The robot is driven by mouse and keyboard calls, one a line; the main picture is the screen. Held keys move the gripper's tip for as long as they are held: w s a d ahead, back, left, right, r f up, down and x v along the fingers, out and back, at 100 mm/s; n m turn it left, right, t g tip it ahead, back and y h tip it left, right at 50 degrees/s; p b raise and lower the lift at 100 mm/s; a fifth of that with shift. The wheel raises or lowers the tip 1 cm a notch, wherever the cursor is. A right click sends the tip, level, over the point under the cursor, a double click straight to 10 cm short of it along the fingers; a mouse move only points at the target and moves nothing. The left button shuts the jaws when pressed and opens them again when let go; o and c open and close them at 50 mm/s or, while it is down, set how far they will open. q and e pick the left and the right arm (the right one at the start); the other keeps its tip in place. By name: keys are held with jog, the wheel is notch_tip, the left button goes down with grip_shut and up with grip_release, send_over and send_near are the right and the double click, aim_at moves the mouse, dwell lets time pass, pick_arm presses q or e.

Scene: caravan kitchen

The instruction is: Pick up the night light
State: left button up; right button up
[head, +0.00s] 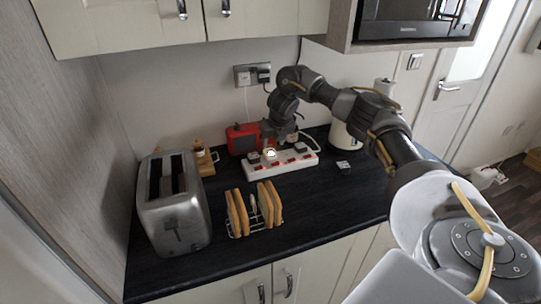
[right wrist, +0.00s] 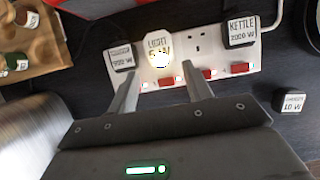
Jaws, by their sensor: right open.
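The night light (right wrist: 158,47) is a small white plug labelled LIGHT with a glowing front. It sits in a white power strip (right wrist: 215,58). In the head view the glowing night light (head: 270,154) shows on the strip below my right gripper (head: 274,139). In the right wrist view my right gripper (right wrist: 160,70) is open and empty. Its two fingers point toward the strip, one on each side of the night light's lower end. I cannot tell whether they touch it. My left gripper is not in view.
A dark plug (right wrist: 120,56) and the KETTLE plug (right wrist: 238,30) sit on the strip either side of the night light. A loose dark plug (right wrist: 291,102) lies at right. A toaster (head: 175,205), toast rack (head: 238,213) and red box (head: 240,138) stand nearby. Front-right worktop is clear.

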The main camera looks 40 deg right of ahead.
aim_at(270, 151)
jog(key=shift+w+d+f, duration=0.15)
jog(key=shift+w+f, duration=1)
jog(key=shift+s+d+r, duration=0.1)
jog(key=shift+s+r, duration=0.05)
jog(key=shift+s, duration=0.25)
jog(key=shift+p, duration=0.55)
jog(key=p+x, duration=0.1)
jog(key=x, duration=0.3)
jog(key=shift+w+d, duration=0.1)
jog(key=shift+w, duration=0.2)
jog(key=shift+w+f, duration=0.1)
jog(key=shift+f, duration=0.3)
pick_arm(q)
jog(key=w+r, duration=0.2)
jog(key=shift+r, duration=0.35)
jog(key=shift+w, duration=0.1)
pick_arm(e)
jog(key=shift+r, duration=0.1)
jog(key=shift+c, duration=0.3)
jog(key=c, duration=0.6)
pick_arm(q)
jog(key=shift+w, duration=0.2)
